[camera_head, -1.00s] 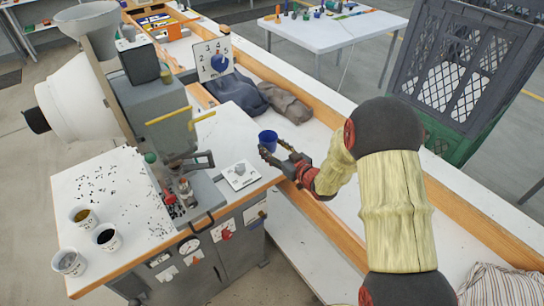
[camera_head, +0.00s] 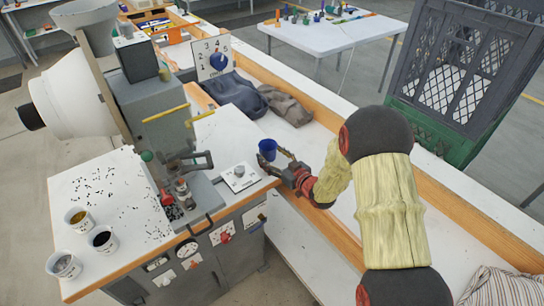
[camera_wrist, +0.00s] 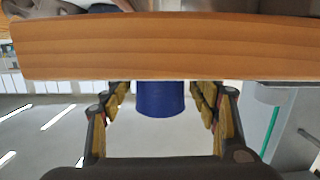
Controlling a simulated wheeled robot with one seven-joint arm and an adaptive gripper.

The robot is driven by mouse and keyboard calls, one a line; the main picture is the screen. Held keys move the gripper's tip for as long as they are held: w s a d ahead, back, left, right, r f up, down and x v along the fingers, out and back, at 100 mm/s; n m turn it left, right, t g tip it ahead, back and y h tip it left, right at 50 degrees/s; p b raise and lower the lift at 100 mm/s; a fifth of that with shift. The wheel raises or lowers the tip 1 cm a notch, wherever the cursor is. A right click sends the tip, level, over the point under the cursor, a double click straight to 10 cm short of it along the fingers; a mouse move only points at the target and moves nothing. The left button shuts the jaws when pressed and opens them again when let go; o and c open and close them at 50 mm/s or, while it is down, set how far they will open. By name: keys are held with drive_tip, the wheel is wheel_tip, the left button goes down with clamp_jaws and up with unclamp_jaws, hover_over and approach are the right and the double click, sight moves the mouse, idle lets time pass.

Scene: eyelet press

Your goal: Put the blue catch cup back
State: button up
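The blue catch cup (camera_head: 267,149) is a small, dark blue cup beyond the right end of the press bench in the head view. My gripper (camera_head: 277,158) is at its right side and is shut on it. In the wrist view, the cup (camera_wrist: 160,99) is centred between my gripper's yellow-padded fingers (camera_wrist: 161,98). A wooden edge cuts off the cup's upper part and the fingertips there, so the contact itself is hidden. The eyelet press (camera_head: 165,115) stands on the white bench at the left, with a lever and small tooling at its front.
A white plate with a grey knob (camera_head: 239,176) lies near the bench's right corner. Several white cups, including one with dark contents (camera_head: 103,238), stand at the bench's left. A wooden edge (camera_wrist: 160,48) crosses the wrist view. A black-and-green crate (camera_head: 455,90) is at the right.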

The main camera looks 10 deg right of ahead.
drive_tip(key=shift+o, duration=0.8)
drive_tip(key=shift+r, duration=0.25)
drive_tip(key=p+v, duration=0.3)
drive_tip(key=v, duration=0.9)
drive_tip(key=s+d+r+m+g+h, duration=0.1)
drive_tip(key=s+d+r+g+h, duration=0.1)
drive_tip(key=r+h, duration=0.35)
drive_tip(key=s+d+r+m+g+h, duration=0.2)
drive_tip(key=r, duration=0.7)
drive_tip(key=s+a+r+g, duration=0.1)
drive_tip(key=s+a+r, duration=0.1)
drive_tip(key=s, duration=0.7)
drive_tip(key=s+a+r+m+g+y, duration=0.1)
drive_tip(key=s+a+r+g, duration=0.1)
drive_tip(key=s, duration=0.6)
drive_tip(key=s+a+r+g, duration=0.2)
drive_tip(key=s+a, duration=0.2)
drive_tip(key=s, duration=0.5)
drive_tip(key=shift+s+m, duration=0.35)
drive_tip(key=shift+m, duration=0.05)
